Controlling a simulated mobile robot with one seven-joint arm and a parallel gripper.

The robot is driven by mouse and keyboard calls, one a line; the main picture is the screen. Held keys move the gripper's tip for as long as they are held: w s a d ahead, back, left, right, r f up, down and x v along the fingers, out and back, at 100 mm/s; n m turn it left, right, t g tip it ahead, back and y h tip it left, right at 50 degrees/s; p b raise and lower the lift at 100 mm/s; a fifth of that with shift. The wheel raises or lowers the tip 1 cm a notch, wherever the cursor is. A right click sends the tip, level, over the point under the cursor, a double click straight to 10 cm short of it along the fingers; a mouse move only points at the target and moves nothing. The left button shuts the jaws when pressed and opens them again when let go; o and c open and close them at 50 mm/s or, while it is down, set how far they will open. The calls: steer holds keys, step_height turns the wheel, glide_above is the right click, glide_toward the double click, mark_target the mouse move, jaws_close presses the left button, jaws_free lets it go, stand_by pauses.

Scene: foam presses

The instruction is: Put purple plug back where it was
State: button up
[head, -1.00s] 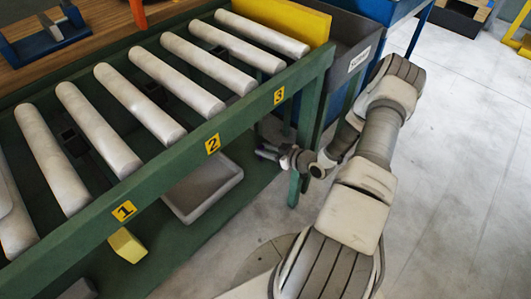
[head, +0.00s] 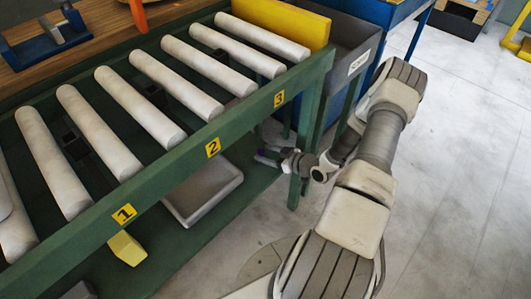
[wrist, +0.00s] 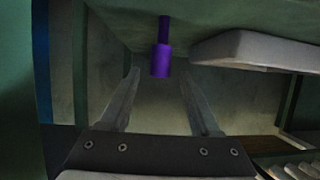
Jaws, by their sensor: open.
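The purple plug (wrist: 161,58) shows in the wrist view, a narrow stem with a wider body, against the green lower shelf. It lies ahead of and between the fingers of my gripper (wrist: 159,78), which is open. Its wider end is near the fingertips; I cannot tell whether it is between them or just beyond. In the head view my gripper (head: 268,157) is low beside the bench leg, under the roller frame, with a small purple patch at its tips. Where the plug was before cannot be told from these frames.
A grey tray (head: 203,190) sits on the lower shelf (head: 175,240), close to the plug; the tray also shows in the wrist view (wrist: 255,50). The green rail (head: 190,160) with labels 1, 2, 3 runs above. A yellow block (head: 127,248) lies left. Floor right is clear.

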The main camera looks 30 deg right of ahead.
steer(key=p+v, duration=0.3)
steer(key=v, duration=0.8)
steer(key=shift+s, duration=0.15)
steer(key=shift+d+r, duration=0.1)
